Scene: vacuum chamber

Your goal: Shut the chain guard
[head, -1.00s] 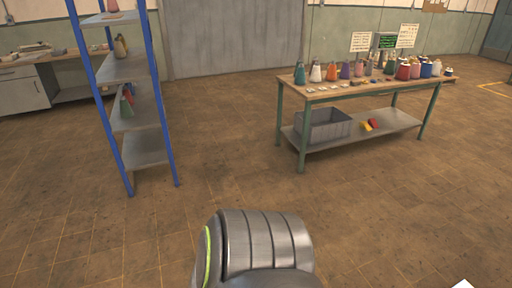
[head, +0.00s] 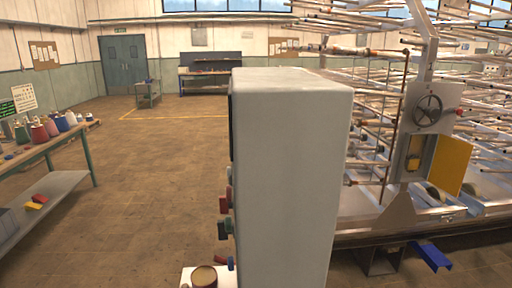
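A yellow panel (head: 453,165), which looks like the chain guard, stands out at an angle from the right side of a light grey plate (head: 429,120) on the rack machine at the right. It appears swung open. Beside it, an opening (head: 415,150) in the plate shows dark and yellow parts, too small to make out. A dark handwheel (head: 429,110) sits above the opening. Neither of my grippers is in view.
A tall grey cabinet (head: 292,180) with coloured buttons on its left side stands close in front, hiding part of the machine (head: 480,205). A blue bracket (head: 431,255) sticks out low at the machine's front. A workbench (head: 50,150) is at left. Open floor (head: 150,180) lies between.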

